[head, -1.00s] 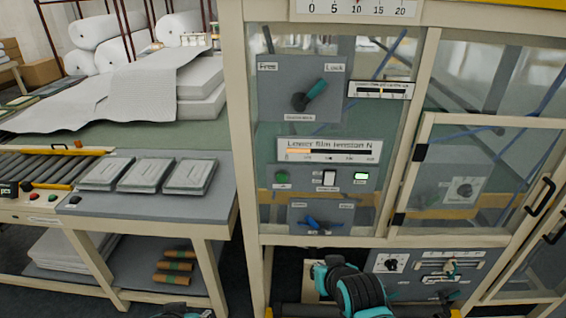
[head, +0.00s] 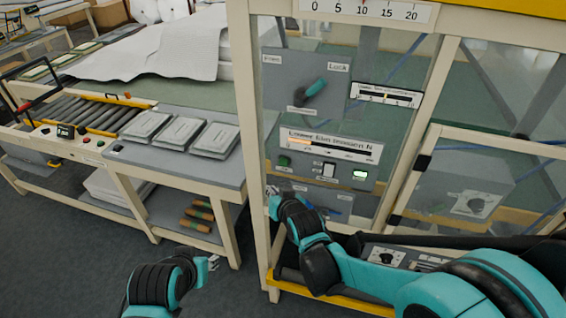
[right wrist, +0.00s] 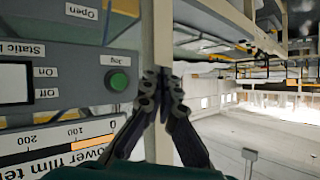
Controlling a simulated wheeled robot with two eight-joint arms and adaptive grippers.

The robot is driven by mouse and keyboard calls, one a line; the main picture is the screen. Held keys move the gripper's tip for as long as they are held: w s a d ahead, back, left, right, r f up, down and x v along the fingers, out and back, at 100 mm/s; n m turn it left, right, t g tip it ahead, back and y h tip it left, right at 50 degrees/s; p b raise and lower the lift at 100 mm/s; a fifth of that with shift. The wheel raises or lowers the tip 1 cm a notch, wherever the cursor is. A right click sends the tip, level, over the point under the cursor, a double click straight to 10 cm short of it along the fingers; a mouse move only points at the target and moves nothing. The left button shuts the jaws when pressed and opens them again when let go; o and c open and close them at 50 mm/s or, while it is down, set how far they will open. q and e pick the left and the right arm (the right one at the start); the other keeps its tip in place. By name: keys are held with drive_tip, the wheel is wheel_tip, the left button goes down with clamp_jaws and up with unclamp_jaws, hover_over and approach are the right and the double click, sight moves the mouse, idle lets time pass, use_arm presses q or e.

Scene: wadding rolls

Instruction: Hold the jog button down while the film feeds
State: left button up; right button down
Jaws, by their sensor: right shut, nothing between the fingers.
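The green round jog button (head: 284,161) is on the grey panel of the cream-framed machine. In the right wrist view the button (right wrist: 118,81) has the label "Jog" above it and looks unpressed. My right gripper (head: 270,190) is shut and empty, just below the button in the head view. In the right wrist view its closed fingertips (right wrist: 162,76) are to the right of the button, apart from it, in front of the cream post. The film tension gauge (head: 330,146) is above the button. My left gripper (head: 213,262) hangs low over the floor; its jaw gap is too small to judge.
A bench (head: 215,178) with several flat packs stands left; floor between is clear.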

sight(284, 163)
drive_tip(key=w+d, duration=0.3)
drive_tip(key=w, duration=0.5)
drive_tip(key=shift+w, duration=0.2)
idle(1.4)
drive_tip(key=shift+w+b, duration=0.35)
drive_tip(key=shift+w, duration=0.05)
drive_tip(key=shift+w+d, duration=0.2)
drive_tip(key=shift+w, duration=0.2)
idle(0.5)
drive_tip(key=shift+s, duration=0.15)
idle(3.5)
drive_tip(key=shift+s+a, duration=0.25)
drive_tip(key=shift+s, duration=0.45)
